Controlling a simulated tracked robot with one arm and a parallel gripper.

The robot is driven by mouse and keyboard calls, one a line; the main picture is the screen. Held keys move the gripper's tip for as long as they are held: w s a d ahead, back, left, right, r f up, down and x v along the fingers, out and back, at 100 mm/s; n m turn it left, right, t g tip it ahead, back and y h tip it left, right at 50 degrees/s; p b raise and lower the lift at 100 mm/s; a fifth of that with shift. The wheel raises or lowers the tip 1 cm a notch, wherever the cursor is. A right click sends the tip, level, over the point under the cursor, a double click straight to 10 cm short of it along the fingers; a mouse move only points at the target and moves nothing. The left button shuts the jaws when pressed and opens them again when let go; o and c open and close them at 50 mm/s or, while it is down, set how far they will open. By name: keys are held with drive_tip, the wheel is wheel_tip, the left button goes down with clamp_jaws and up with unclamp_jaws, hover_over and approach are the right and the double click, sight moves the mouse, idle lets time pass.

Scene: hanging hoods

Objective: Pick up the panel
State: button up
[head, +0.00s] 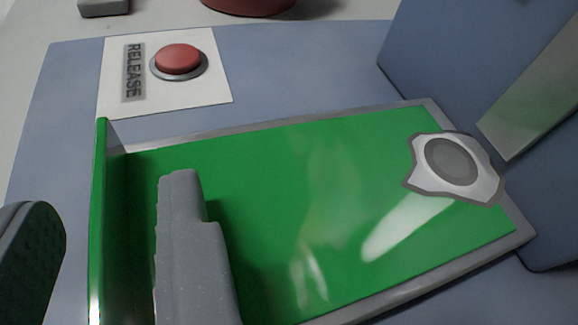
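The green panel (300,190) lies flat in a grey frame on a blue-grey console. A thin green lip stands up along its left edge. A silver badge (452,163) with a round grey disc sits at its right end. My gripper (108,195) is open at the lower left. Its dark textured finger is left of the lip and its grey ridged finger is right of it, over the panel. Gaps show between the lip and both fingers. The lower end of the lip and the panel's near left corner are out of frame.
A red RELEASE button (178,60) on a white plate (210,97) sits on the console beyond the panel. Blue-grey walls (450,60) rise at the right, close to the panel's right end. A dark red round object (248,4) and a grey block (103,7) show at the top edge.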

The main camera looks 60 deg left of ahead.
drive_tip(key=shift+c, duration=0.3)
clamp_jaws()
drive_tip(key=shift+r, duration=0.1)
